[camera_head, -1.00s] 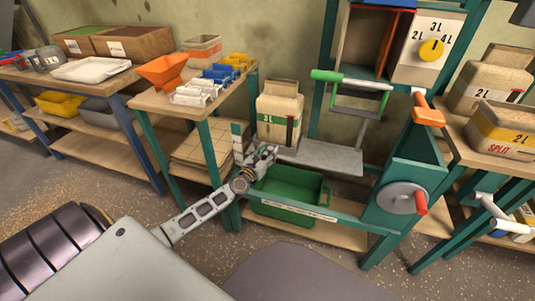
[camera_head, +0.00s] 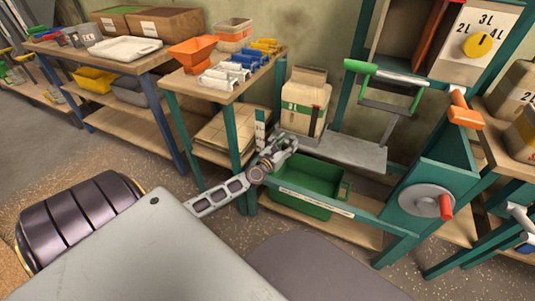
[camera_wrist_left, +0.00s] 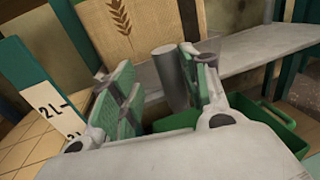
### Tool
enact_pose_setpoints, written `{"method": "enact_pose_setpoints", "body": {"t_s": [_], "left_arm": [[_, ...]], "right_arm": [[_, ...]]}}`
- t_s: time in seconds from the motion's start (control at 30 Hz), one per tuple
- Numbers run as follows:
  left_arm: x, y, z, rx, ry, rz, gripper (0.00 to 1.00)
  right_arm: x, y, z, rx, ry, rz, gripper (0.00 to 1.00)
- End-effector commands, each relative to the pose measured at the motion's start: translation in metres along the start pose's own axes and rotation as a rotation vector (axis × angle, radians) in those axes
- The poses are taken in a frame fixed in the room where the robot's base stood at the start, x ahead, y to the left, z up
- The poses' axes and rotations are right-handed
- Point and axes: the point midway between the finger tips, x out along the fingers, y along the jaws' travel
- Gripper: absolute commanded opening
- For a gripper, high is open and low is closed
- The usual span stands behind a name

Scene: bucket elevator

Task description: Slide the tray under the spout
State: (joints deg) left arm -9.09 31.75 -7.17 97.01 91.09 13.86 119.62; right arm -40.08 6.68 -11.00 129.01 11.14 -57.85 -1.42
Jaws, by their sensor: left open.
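A flat grey tray (camera_head: 352,151) forms a low shelf on the teal frame, and it also shows in the wrist view (camera_wrist_left: 255,46). A paper bag (camera_head: 304,96) stands at its left end. My left gripper (camera_head: 287,146) is just in front of the bag's base, at the tray's left end. In the wrist view the gripper (camera_wrist_left: 160,78) has its green-padded fingers apart. An upright grey cylinder (camera_wrist_left: 169,75) stands between or just beyond the fingers; contact cannot be told. The spout is not clearly seen. My right gripper is out of view.
A green bin (camera_head: 305,188) sits below the tray. A crank wheel (camera_head: 426,201) with a red handle is at the right. A green-handled lever (camera_head: 385,75) is above the tray. A 2L scale plate (camera_wrist_left: 45,100) stands left of the gripper.

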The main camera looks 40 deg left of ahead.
Motion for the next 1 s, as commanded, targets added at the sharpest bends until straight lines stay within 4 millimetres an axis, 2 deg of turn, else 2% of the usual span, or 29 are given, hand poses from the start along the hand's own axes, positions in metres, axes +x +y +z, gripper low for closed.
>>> {"method": "enact_pose_setpoints", "body": {"t_s": [1.0], "left_arm": [[-0.043, 0.0, -0.001, 0.0, 0.001, 0.0, 0.46]], "right_arm": [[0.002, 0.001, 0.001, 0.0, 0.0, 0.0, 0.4]]}}
